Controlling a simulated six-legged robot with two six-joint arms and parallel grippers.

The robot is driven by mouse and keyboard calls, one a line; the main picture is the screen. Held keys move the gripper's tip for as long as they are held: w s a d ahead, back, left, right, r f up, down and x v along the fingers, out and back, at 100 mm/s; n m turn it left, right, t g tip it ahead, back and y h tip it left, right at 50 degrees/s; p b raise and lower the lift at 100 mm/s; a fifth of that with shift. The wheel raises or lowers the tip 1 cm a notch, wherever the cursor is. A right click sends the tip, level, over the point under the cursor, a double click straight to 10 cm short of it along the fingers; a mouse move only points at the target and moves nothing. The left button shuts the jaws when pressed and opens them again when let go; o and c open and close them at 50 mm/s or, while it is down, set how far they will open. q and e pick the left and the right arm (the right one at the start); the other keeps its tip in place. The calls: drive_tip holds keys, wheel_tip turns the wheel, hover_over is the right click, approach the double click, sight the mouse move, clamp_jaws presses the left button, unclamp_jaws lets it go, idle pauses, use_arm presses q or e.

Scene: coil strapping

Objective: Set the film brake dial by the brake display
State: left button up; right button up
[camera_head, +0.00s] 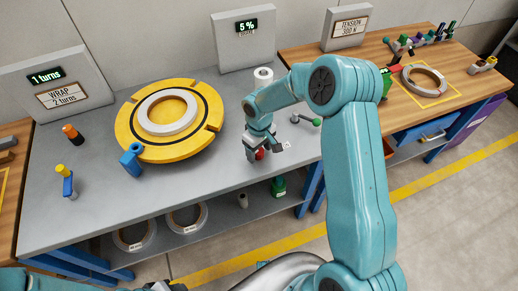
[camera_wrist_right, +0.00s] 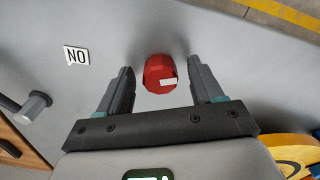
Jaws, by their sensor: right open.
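The brake display (camera_head: 247,25) stands on a grey panel at the back of the grey bench and reads 5 %. A red knob (camera_head: 259,154), likely the film brake dial, sits near the bench's front edge, mostly hidden in the head view. The right wrist view shows it (camera_wrist_right: 160,73) with a white mark on its side. My right gripper (camera_head: 254,153) is open, pointing down, with one finger on each side of the knob and gaps between. Of my left arm, only a part shows at the bottom left edge; its gripper's jaws cannot be made out.
A yellow turntable (camera_head: 204,139) with a pale ring stands left of my right gripper.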

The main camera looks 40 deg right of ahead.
drive_tip(key=shift+f, duration=0.1)
drive_tip(key=shift+w+f, duration=0.1)
drive_tip(key=c, duration=1.1)
drive_tip(key=shift+o, duration=0.2)
drive_tip(key=shift+f+m+b, duration=0.1)
drive_tip(key=shift+m+b, duration=0.4)
drive_tip(key=shift+b, duration=0.25)
drive_tip(key=m+b, duration=0.3)
drive_tip(key=shift+f, duration=0.1)
drive_tip(key=m+b, duration=0.3)
drive_tip(key=shift+m, duration=0.3)
drive_tip(key=shift+a+r+m+b, duration=0.1)
drive_tip(key=shift+r+m+b, duration=0.1)
drive_tip(key=shift+m+b, duration=0.95)
drive_tip(key=shift+m, duration=0.45)
